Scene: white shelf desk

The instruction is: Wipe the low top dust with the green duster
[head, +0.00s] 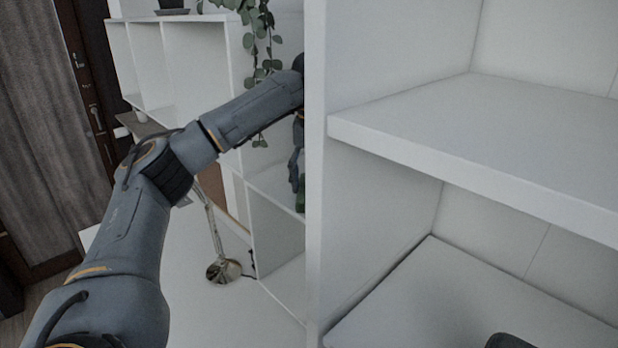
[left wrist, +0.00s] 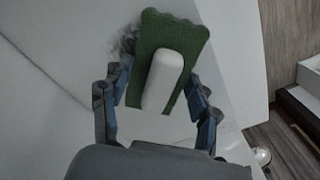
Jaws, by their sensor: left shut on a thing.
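The green duster (left wrist: 190,38) has a scalloped edge and a white handle (left wrist: 162,80). My left gripper (left wrist: 160,76) is shut on it, with a finger on each side of the handle. The duster is over or against a pale surface (left wrist: 70,30); contact is unclear. A grey dust smudge (left wrist: 124,42) shows on that surface, just left of the duster. In the head view my left gripper (head: 297,166) is mostly hidden behind the shelf's upright panel, and a sliver of the green duster (head: 301,197) shows beneath it. My right gripper is not clearly seen.
A tall white upright panel (head: 316,230) stands right beside my left gripper. Empty white shelves (head: 480,140) fill the right side. A trailing plant (head: 257,40) hangs above my forearm. A metal lamp base (head: 223,271) stands on the white desktop (head: 205,315).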

